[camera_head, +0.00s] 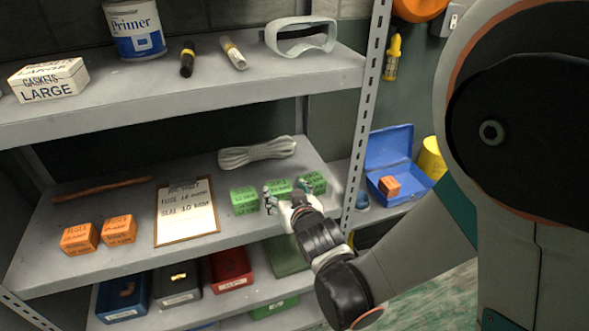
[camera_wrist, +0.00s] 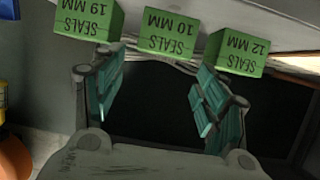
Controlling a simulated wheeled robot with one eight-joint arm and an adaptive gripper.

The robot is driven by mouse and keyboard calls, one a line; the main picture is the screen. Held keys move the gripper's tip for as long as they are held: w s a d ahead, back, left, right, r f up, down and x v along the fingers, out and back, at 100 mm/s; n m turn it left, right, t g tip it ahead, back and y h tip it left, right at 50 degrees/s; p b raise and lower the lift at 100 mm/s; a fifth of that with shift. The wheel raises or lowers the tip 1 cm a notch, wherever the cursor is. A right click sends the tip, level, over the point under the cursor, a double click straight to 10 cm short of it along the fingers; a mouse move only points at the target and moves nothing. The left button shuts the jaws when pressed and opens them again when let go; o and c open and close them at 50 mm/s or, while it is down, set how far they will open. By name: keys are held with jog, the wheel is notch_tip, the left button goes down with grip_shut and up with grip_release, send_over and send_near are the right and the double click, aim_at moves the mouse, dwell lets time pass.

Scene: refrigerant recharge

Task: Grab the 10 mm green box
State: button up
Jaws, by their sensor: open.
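Three green seal boxes stand in a row on the middle shelf. In the wrist view, which is upside down, the 10 MM box (camera_wrist: 168,34) is in the middle, the 19 MM box (camera_wrist: 88,20) at left and the 12 MM box (camera_wrist: 236,53) at right. In the head view, the 10 mm box (camera_head: 277,187) is the middle one, partly hidden by my gripper (camera_head: 287,193). My gripper (camera_wrist: 157,66) is open and empty. Its fingers point toward the 10 mm box, with their tips spread to either side of it. I cannot tell whether they touch it.
The 12 mm box (camera_head: 243,200) and 19 mm box (camera_head: 314,182) flank closely. A clipboard (camera_head: 186,212) and two orange fuse boxes (camera_head: 79,238) lie left. A coiled rope (camera_head: 257,153) lies behind. A shelf post (camera_head: 366,120) stands right; the upper shelf (camera_head: 200,92) is overhead.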

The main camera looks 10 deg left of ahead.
aim_at(280, 188)
jog(key=shift+x, duration=1.2)
jog(key=b+x, duration=0.1)
jog(key=x, duration=0.1)
jog(key=b+x, duration=0.1)
jog(key=x, duration=0.2)
jog(key=shift+s+f+b, duration=0.1)
jog(key=shift+f+b, duration=0.2)
jog(key=shift+r, duration=0.1)
jog(key=c, duration=0.8)
